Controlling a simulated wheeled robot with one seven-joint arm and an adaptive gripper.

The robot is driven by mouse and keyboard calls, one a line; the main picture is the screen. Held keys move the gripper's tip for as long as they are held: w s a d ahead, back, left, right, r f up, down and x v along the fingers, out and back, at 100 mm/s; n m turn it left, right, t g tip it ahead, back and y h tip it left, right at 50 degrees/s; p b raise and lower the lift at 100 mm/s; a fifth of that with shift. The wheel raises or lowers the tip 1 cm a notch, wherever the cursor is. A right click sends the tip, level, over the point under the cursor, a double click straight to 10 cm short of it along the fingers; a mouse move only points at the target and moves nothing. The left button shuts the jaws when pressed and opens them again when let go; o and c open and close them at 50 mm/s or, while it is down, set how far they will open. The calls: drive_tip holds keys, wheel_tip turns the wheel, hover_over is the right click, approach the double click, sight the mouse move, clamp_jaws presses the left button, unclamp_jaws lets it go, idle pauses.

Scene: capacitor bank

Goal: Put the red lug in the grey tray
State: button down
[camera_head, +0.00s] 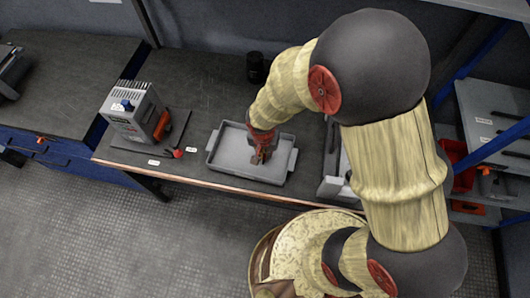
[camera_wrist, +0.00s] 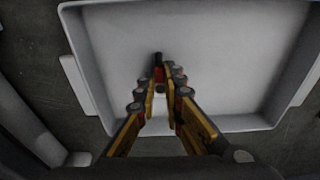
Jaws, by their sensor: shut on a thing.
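The grey tray (camera_head: 225,160) lies on the bench, with a handle at each end. My gripper (camera_head: 261,156) points down inside the tray's outline in the head view. In the wrist view the fingertips of my gripper (camera_wrist: 160,76) are close together on the small red lug (camera_wrist: 158,72), which has a dark end. The pale tray (camera_wrist: 105,62) fills most of the background behind it. The lug is largely hidden by my gripper in the head view. I cannot tell whether it touches the tray floor.
A grey boxed device (camera_head: 130,118) with an orange part stands on a dark mat at left. A small red and black item (camera_head: 178,153) lies by white labels. A black cup (camera_head: 255,67) stands behind the tray. A grey container (camera_head: 335,187) is close on the right.

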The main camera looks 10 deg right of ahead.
drive_tip(key=shift+f+b, duration=0.4)
drive_tip(key=c, duration=1.9)
unclamp_jaws()
drive_tip(key=shift+r, duration=0.15)
wheel_tip(320, 180, up, 13)
drive_tip(key=s+p, duration=0.1)
drive_tip(key=p, duration=0.4)
drive_tip(key=shift+s+a+f, duration=0.15)
drive_tip(key=shift+a+f, duration=0.05)
drive_tip(key=shift+a, duration=0.05)
wheel_tip(320, 180, up, 13)
drive_tip(key=n+t, duration=0.2)
hover_over(264, 159)
drive_tip(key=d, duration=0.6)
drive_tip(key=s+d+r+n+t, duration=0.1)
drive_tip(key=s+d+r, duration=0.2)
drive_tip(key=s+r, duration=0.2)
drive_tip(key=s+d+r+n+t, duration=0.1)
drive_tip(key=s+d+r, duration=0.2)
drive_tip(key=s+r, duration=0.2)
wheel_tip(264, 159, up, 4)
drive_tip(key=shift+s+d+f+n+y, duration=0.25)
drive_tip(key=shift+s+d+n+y, duration=0.05)
drive_tip(key=shift+s+d+n, duration=0.1)
